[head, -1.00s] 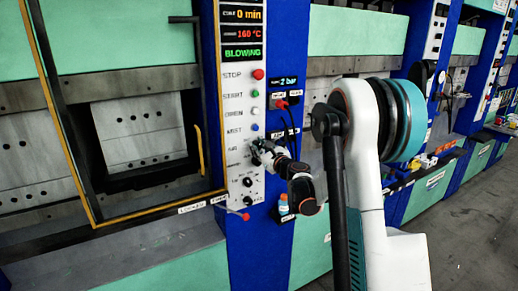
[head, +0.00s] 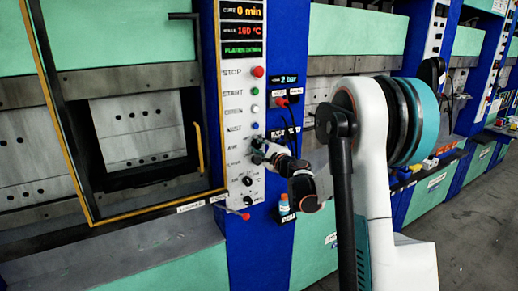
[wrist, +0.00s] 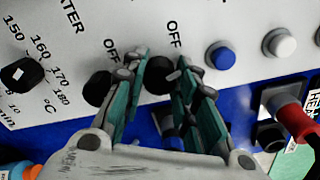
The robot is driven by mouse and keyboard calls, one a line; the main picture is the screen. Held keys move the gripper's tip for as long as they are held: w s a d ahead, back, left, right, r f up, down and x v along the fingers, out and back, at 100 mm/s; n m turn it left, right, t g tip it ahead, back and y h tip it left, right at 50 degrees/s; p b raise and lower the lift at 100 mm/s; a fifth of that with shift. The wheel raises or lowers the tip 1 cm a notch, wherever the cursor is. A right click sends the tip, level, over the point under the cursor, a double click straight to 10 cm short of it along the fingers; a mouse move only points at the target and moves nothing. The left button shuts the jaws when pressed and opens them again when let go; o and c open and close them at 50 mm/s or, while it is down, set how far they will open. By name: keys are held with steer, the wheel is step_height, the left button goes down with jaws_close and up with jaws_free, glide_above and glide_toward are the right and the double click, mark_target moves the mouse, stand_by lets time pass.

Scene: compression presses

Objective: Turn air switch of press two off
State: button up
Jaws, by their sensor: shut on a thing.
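The air switch is a black knob (wrist: 159,76) with an "OFF" label above it in the wrist view, next to a blue button. My gripper (wrist: 154,68) has its two green-padded fingers on either side of this knob and is shut on it. In the head view my gripper (head: 258,152) is at the panel beside the "AIR" label and hides the knob. The knob's exact pointing direction is hard to tell. The press's control panel (head: 232,110) is white on a blue column, with a green status line (head: 242,49). I cannot read a press number.
A second black knob (wrist: 97,88), also marked "OFF", sits close to the left finger. A heater dial (wrist: 20,75) lies further left. A blue button (wrist: 221,56) and white button (wrist: 279,44) are to the right. A red connector (wrist: 296,119) sticks out at lower right.

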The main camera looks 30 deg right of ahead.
steer(key=shift+n, duration=1.2)
steer(key=o, duration=1)
steer(key=shift+o, duration=0.2)
steer(key=s, duration=1.2)
steer(key=shift+d, duration=0.2)
